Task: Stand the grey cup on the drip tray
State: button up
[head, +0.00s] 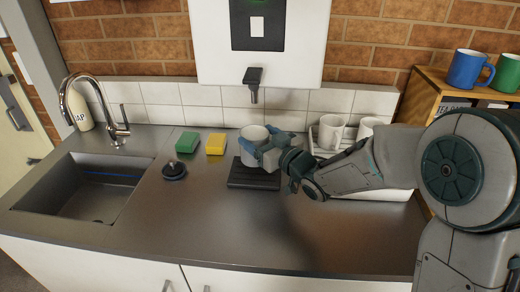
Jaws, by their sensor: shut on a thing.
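The grey cup (251,138) is upright in my gripper (264,149), over the black drip tray (246,178). My gripper is shut on the cup from the right side, and its fingers hide part of the cup. The drip tray lies flat on the steel counter below a wall spout (253,82). The cup overlaps the back part of the tray in the picture; I cannot tell whether its base touches the tray.
A green sponge (187,146), a yellow sponge (215,144) and a black plug (174,170) lie left of the tray. The sink (75,192) is farther left. White cups (331,131) stand in a rack at right. The front counter is clear.

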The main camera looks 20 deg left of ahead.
jog(key=shift+f, duration=1.65)
jog(key=shift+f, duration=0.15)
jog(key=o, duration=1.2)
jog(key=b+v, duration=0.1)
jog(key=v, duration=1.1)
